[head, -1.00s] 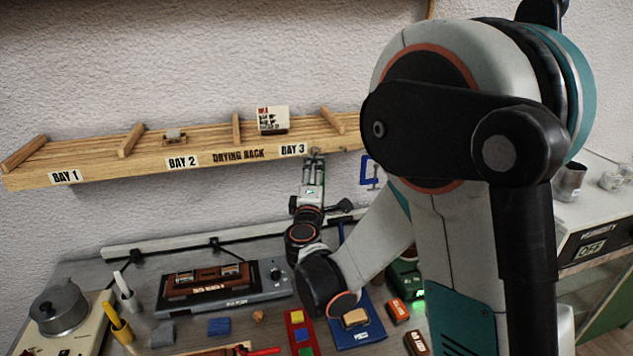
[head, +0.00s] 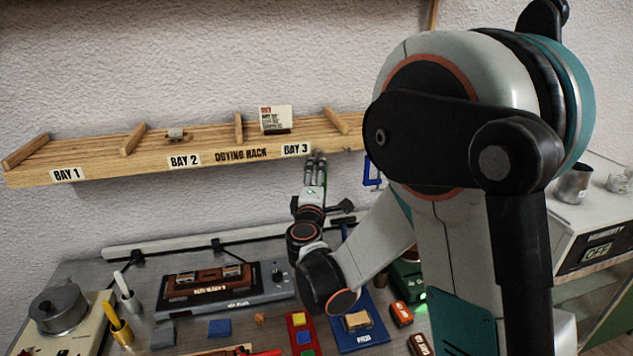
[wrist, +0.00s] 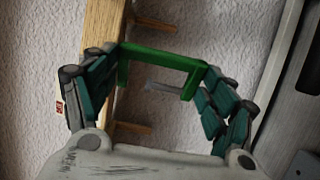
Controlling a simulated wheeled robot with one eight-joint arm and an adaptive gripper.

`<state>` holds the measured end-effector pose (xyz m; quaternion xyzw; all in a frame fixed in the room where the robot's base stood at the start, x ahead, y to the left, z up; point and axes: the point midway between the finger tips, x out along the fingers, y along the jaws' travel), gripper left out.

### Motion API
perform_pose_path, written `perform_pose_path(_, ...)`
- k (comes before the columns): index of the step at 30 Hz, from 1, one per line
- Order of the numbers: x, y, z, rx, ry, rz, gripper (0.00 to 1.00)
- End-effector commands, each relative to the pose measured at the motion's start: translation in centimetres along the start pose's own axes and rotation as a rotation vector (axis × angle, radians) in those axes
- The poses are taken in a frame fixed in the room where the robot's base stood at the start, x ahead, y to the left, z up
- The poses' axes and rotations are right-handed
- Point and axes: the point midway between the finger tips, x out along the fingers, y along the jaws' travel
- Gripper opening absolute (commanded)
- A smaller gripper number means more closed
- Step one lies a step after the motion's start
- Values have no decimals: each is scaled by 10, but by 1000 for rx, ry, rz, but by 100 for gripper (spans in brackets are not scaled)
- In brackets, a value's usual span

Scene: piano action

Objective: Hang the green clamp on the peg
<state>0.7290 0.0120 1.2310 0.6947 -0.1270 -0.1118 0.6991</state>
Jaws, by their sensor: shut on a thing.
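The green clamp (wrist: 160,56) is a C-shaped frame held between the fingers of my gripper (wrist: 160,85) in the wrist view. Its open side faces down in that picture, and a grey bar, seemingly its screw, shows inside the opening. In the head view my gripper (head: 315,160) points up just below the front edge of the drying rack, near the BAY 3 label. The clamp is too small to make out clearly there. I cannot clearly pick out the peg. A blue clamp (head: 371,172) hangs below the rack's right end, partly hidden by my arm.
The wooden drying rack (head: 105,168) runs along the wall, with a small card (head: 275,118) on it. In the wrist view its wood (wrist: 100,30) is close to the left finger. The bench below holds a pot (head: 58,308), a grey device (head: 235,292) and a blue tray (head: 375,338).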

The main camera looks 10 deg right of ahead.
Motion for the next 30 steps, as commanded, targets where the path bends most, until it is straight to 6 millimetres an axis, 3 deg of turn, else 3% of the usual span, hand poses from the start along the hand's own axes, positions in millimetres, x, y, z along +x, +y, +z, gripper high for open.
perform_pose_path(4, 0, 0, 0, 0, 0, 0, 30)
perform_pose_path(5, 0, 0, 0, 0, 0, 0, 84)
perform_pose_path(7, 0, 0, 0, 0, 0, 0, 100)
perform_pose_path(23, -3, 0, 0, 0, 1, 0, 100)
perform_pose_path(30, -38, 0, -1, 0, 3, 0, 100)
